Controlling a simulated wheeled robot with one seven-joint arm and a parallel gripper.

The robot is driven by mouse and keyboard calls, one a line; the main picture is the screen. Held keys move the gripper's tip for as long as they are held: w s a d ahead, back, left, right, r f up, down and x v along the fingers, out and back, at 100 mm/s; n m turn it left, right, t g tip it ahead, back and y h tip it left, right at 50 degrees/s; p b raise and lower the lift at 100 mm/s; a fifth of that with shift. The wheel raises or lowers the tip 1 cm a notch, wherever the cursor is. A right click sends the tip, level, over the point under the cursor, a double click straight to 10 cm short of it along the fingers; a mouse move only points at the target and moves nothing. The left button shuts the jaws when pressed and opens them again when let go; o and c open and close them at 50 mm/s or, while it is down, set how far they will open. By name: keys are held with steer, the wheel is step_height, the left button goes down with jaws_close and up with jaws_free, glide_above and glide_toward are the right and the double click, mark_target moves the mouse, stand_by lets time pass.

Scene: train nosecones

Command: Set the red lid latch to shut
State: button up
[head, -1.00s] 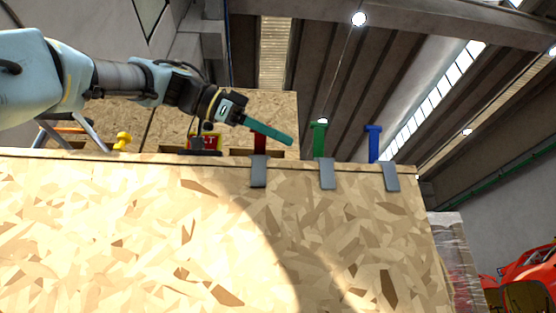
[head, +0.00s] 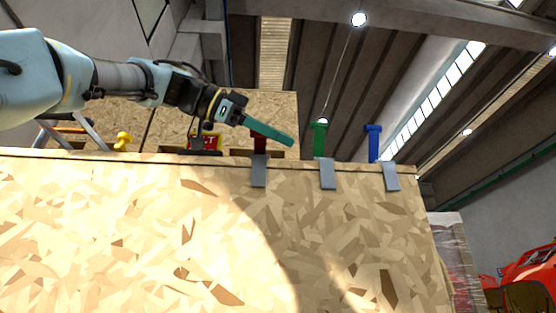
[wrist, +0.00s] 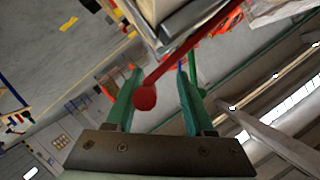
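The red latch (head: 260,149) stands up from the top edge of the wooden crate, above a grey metal strap. My gripper (head: 291,142) has teal fingers, which cross in front of the red latch's upper part and partly hide it in the head view. In the wrist view, my gripper (wrist: 159,72) is open, with its fingers spread apart. The red latch's rod and round knob (wrist: 145,98) lie between them, closer to the left finger. I cannot tell whether a finger touches the knob.
A green latch (head: 319,139) and a blue latch (head: 373,143) stand upright to the right along the same crate edge (head: 215,159). A yellow knob (head: 123,140) and a red box-like item (head: 206,142) are to the left. Space above the crate's right end is clear.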

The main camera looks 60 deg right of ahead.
steer(key=v, duration=1)
steer(key=shift+w+a, duration=0.25)
steer(key=shift+a, duration=0.1)
